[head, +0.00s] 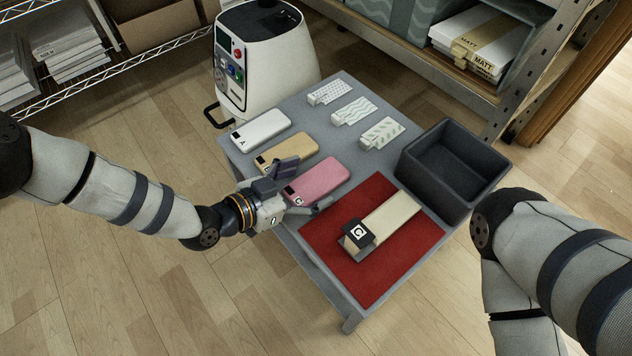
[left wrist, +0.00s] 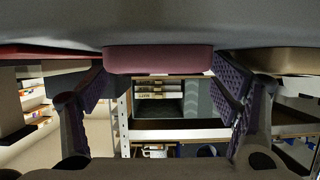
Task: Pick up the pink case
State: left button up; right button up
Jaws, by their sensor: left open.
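The pink case (head: 318,182) lies flat at the near left side of the grey table, between the tan case and the red mat. My left gripper (head: 306,188) is at the near end of the pink case, with its dark fingers spread, one on each side. In the left wrist view the end of the pink case (left wrist: 158,60) shows between the two purple finger pads, with a gap to each. The left gripper (left wrist: 163,85) is open and holds nothing. My right forearm shows at the right, but its gripper is out of view.
A tan case (head: 292,148) and a white case (head: 261,127) lie behind the pink one. A press with a beige lever (head: 390,216) sits on the red mat (head: 370,277). A dark bin (head: 452,172) and several patterned boxes (head: 354,111) occupy the far side.

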pick_arm(q)
jog(key=shift+w+d+f, duration=0.15)
jog(key=shift+d+f, duration=0.15)
jog(key=shift+d, duration=0.15)
jog(key=shift+c, duration=0.2)
